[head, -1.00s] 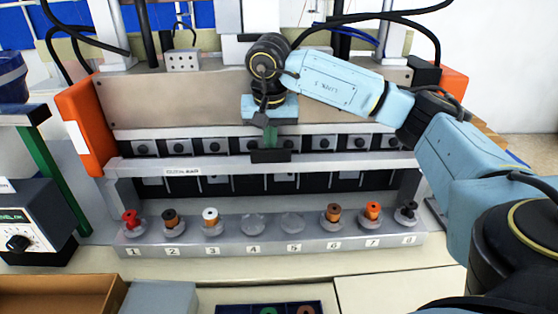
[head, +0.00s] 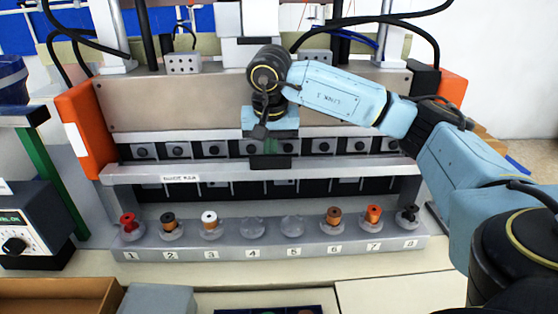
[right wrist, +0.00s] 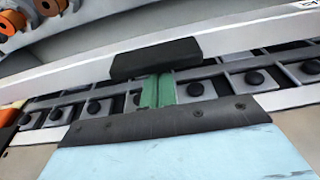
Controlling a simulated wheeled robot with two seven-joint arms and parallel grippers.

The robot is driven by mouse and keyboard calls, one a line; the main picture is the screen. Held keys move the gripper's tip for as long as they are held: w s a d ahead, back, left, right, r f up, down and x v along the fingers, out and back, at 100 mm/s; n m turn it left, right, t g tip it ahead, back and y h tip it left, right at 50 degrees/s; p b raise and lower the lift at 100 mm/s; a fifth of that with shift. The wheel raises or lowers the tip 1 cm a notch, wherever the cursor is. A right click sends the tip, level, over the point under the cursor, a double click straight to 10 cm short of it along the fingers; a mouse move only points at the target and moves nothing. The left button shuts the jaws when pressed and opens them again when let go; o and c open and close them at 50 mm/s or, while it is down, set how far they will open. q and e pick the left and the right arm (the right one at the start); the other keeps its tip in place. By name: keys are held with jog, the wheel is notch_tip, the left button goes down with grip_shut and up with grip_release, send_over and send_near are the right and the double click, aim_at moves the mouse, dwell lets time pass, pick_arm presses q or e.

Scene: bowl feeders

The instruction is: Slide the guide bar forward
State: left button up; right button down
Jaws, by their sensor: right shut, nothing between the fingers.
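The guide bar (head: 215,173) is a long light-grey bar with a label near its left end. It spans the machine between the orange end blocks, and it also shows in the right wrist view (right wrist: 240,42). A black block (head: 271,163) sits at the middle of the bar; it also shows in the right wrist view (right wrist: 155,59). My right gripper (head: 270,148) points down, shut and empty, just behind this block. Its green fingers (right wrist: 157,92) appear to touch the block's rear side. My left gripper is not in view.
A row of numbered spool seats (head: 254,228) lies in front of the bar, with spools on several and seats 4 and 5 empty. Square plates with black knobs (head: 178,150) line up behind the bar. A control box (head: 30,225) stands at the left.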

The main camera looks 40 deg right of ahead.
jog(key=s+a, duration=0.5)
jog(key=s, duration=0.1)
jog(key=shift+f+b, duration=0.3)
jog(key=shift+f, duration=0.15)
dwell(0.5)
jog(key=shift+w, duration=0.15)
jog(key=shift+w+d, duration=0.2)
jog(key=shift+d, duration=0.05)
notch_tip(320, 180, up, 9)
jog(key=p, duration=0.6)
jog(key=shift+w+d+r, duration=0.15)
jog(key=shift+w+r, duration=0.05)
jog(key=shift+w, duration=0.05)
